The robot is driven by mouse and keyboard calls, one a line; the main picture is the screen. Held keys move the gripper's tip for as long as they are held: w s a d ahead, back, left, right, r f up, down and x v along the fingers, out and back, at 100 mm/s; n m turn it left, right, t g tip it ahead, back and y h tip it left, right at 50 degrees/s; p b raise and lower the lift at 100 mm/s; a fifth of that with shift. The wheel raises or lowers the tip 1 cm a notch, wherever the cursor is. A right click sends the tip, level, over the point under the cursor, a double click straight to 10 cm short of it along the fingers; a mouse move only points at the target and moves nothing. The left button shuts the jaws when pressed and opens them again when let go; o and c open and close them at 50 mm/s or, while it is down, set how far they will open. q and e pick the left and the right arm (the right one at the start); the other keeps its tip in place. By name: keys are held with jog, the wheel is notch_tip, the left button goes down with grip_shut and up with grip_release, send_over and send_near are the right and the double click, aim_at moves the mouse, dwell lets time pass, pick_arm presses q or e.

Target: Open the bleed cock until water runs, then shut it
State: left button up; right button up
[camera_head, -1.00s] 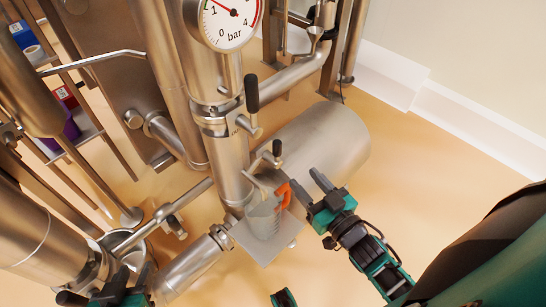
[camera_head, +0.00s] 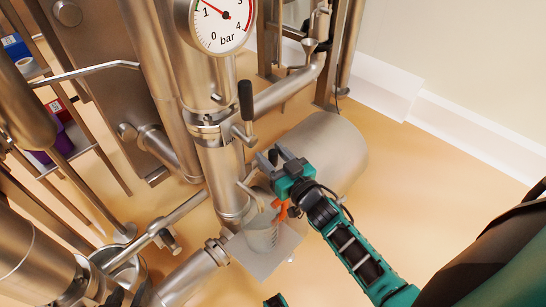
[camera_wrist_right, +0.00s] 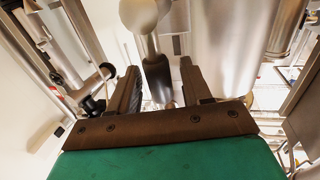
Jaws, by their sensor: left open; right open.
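The bleed cock is a small valve low on the upright steel pipe. Its black handle (camera_wrist_right: 157,78) stands between my right gripper's fingers (camera_wrist_right: 160,88) in the right wrist view, with a pale rounded end above it. In the head view my right gripper (camera_head: 274,157) is at the cock, open, its fingers either side of the handle. I cannot tell whether they touch it. A clear jug (camera_head: 262,238) with an orange handle stands below, partly behind the right gripper. No running water is visible.
A larger black-handled lever (camera_head: 246,100) sits higher on the pipe, below the pressure gauge (camera_head: 222,20). The jug stands on a pale square plate (camera_head: 268,262). A large steel cylinder (camera_head: 335,150) lies behind the right gripper. The floor to the right is clear.

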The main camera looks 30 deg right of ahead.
grip_shut()
dwell(0.5)
